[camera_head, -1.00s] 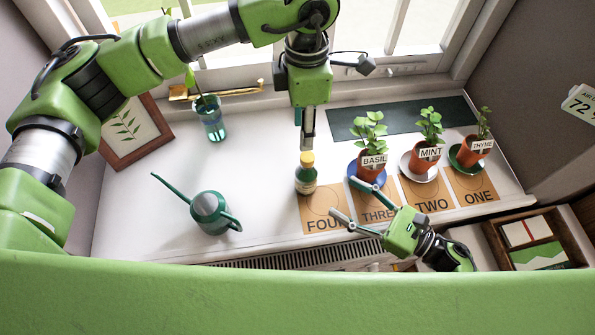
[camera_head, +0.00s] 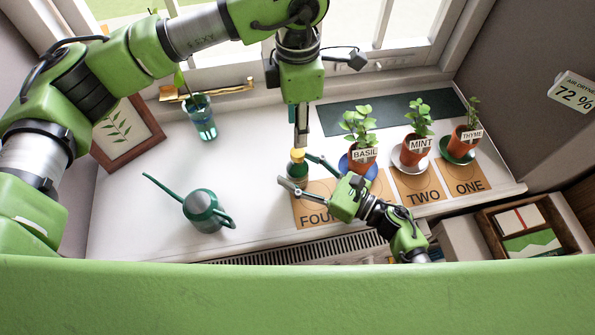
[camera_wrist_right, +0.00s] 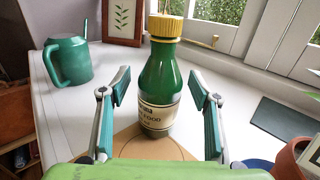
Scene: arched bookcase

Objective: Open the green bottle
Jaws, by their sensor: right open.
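The green bottle (camera_head: 299,172) with a yellow cap (camera_head: 298,154) stands upright at the edge of the FOUR card. In the right wrist view the bottle (camera_wrist_right: 161,88) has a cream label and its ribbed cap (camera_wrist_right: 164,26) is on. My right gripper (camera_head: 297,170) is open, with a finger on either side of the bottle and a gap on both sides. My left gripper (camera_head: 301,132) points down just above the cap. Its fingers are seen edge-on, so whether they are open or touch the cap is unclear.
Potted basil (camera_head: 359,158), mint (camera_head: 416,148) and thyme (camera_head: 463,140) stand to the right. A green watering can (camera_head: 203,211) is at left, and a glass of water (camera_head: 201,120) and a framed picture (camera_head: 128,130) are behind. The sill between can and bottle is clear.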

